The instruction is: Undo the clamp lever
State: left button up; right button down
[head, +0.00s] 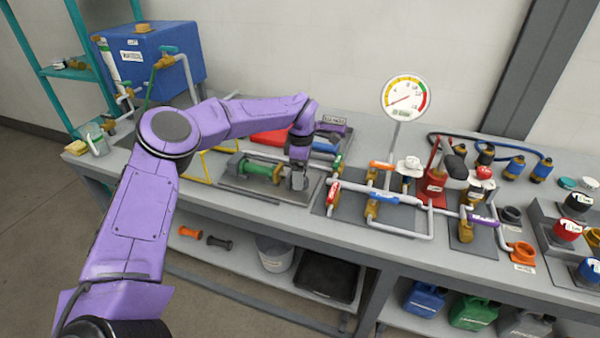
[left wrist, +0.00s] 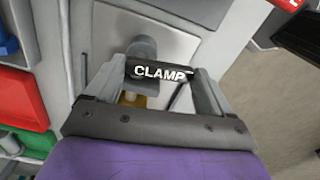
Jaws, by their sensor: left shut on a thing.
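The clamp lever (left wrist: 148,70) is a black bar with white CLAMP lettering. In the left wrist view it lies across between the two grey fingers of my left gripper (left wrist: 160,74), which is shut on it. A grey rounded part and a brass-coloured piece (left wrist: 132,99) show beside and below the lever. In the head view my left gripper (head: 299,181) points down at the right end of the green pump (head: 257,169) on its grey plate. The lever is hidden there behind the fingers. My right gripper is not in view.
Right of the gripper stand pipes with a red-handled valve (head: 333,194) and a blue-handled valve (head: 371,199). A round gauge (head: 406,98) rises behind. A yellow pipe frame (head: 190,166) is to the left. The bench's front strip is mostly clear.

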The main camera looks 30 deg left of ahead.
pick_arm(q)
jog(key=n, duration=0.1)
jog(key=n+b, duration=0.1)
jog(key=n, duration=0.1)
jog(key=shift+w+d+f+n, duration=0.1)
jog(key=shift+w+d+n, duration=0.1)
jog(key=shift+d+n, duration=0.1)
jog(key=n, duration=0.1)
jog(key=n+b, duration=0.1)
jog(key=n, duration=0.2)
jog(key=shift+w+d+n+b, duration=0.3)
jog(key=shift+w+b, duration=0.05)
jog(key=shift+w, duration=0.05)
jog(key=n, duration=0.2)
jog(key=w+n+b, duration=0.1)
jog(key=n, duration=0.1)
jog(key=shift+d, duration=0.1)
jog(key=shift+w+n+b, duration=0.15)
jog(key=shift+n+b, duration=0.25)
jog(key=shift+n, duration=0.6)
jog(key=shift+w+n+b, duration=0.15)
jog(key=shift+n+b, duration=0.25)
jog(key=shift+n, duration=0.6)
jog(key=o, duration=0.9)
jog(key=shift+w, duration=0.1)
